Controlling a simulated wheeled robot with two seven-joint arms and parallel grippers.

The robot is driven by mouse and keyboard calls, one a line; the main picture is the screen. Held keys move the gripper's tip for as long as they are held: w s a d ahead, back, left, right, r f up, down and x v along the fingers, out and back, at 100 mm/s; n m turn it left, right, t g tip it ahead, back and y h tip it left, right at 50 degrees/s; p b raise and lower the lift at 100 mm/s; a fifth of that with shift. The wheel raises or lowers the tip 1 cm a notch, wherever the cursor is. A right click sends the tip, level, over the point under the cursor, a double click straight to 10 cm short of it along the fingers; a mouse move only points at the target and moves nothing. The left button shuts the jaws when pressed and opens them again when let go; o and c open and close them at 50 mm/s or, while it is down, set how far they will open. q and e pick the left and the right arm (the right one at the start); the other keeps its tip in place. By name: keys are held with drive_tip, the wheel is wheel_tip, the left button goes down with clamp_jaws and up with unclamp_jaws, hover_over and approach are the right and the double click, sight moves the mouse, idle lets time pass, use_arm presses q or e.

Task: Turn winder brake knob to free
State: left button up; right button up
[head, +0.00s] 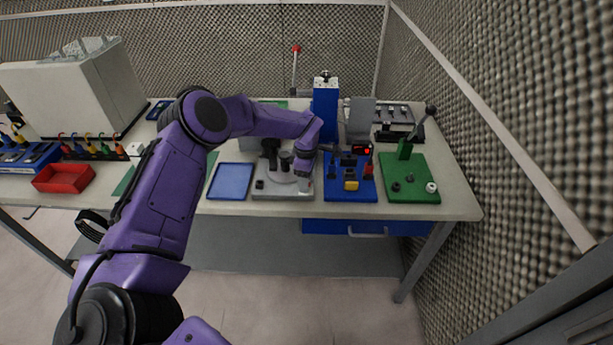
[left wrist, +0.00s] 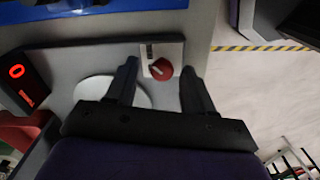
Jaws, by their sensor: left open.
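The brake knob (left wrist: 161,69) is a red round knob with a pale pointer bar, on a small white plate (left wrist: 174,51) with dark markings. The pointer lies slanted across the knob; the markings are too small to read. My left gripper (left wrist: 160,66) is open, with one finger on each side of the knob and a visible gap to each. I cannot tell its height above the knob. In the head view the left gripper (head: 304,168) is over the right part of the grey winder board (head: 268,194), and the knob is mostly hidden there. My right gripper is not in view.
A white disc (left wrist: 112,91) lies beside the knob. The table's front edge is close.

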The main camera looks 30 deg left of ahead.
use_arm(q)
drive_tip(key=shift+f, duration=0.25)
drive_tip(key=shift+s, duration=0.15)
drive_tip(key=shift+r, duration=0.1)
drive_tip(key=shift+c, duration=0.7)
clamp_jaws()
